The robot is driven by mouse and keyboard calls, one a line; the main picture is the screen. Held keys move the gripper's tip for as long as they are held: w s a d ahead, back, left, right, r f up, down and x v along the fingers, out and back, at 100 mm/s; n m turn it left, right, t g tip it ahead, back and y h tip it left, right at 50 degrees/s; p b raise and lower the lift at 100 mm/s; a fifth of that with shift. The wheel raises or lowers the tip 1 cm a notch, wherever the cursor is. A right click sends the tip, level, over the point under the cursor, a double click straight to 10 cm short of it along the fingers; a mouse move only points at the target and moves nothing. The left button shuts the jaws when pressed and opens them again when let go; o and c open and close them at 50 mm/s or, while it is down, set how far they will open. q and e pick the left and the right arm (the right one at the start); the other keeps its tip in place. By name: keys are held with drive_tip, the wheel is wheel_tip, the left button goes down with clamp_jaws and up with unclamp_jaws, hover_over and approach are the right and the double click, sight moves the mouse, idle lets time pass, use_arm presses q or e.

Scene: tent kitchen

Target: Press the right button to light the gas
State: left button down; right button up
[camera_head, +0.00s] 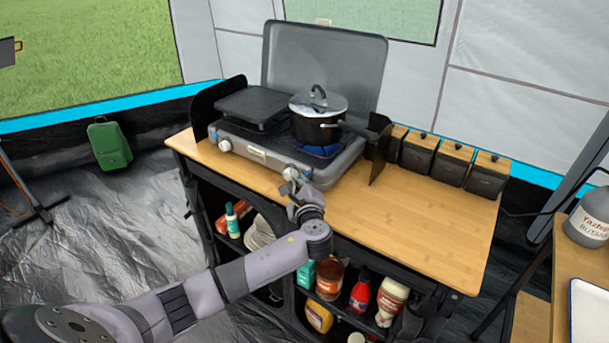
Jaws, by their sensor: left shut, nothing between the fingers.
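The grey two-burner gas stove (258,157) stands on the wooden table, its lid raised behind it. The left button (225,146) is a round light knob on the stove's front. The right button (290,173) is at the front right, partly hidden by my left gripper. My left gripper (293,181) is shut and empty, with its tip at the right button; I cannot tell exactly whether they touch. A lidded black pot (317,125) sits on the right burner, and a blue flame-like glow (319,151) shows beneath it. My right gripper is not in view.
A black griddle plate (252,107) covers the left burner. Dark side panels flank the stove. Several dark boxes with wooden lids (452,163) line the table's back right. The table's right part (420,220) is clear. Shelves below hold bottles, jars and plates.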

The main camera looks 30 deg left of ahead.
use_arm(q)
drive_tip(key=shift+s+p, duration=0.35)
drive_tip(key=shift+s, duration=0.3)
drive_tip(key=shift+s+r+p, duration=0.1)
drive_tip(key=shift+s+p, duration=0.25)
drive_tip(key=shift+p, duration=0.05)
drive_tip(key=s, duration=0.1)
drive_tip(key=s+p, duration=0.2)
drive_tip(key=s, duration=0.1)
drive_tip(key=shift+s+a, duration=0.1)
drive_tip(key=shift+a, duration=0.15)
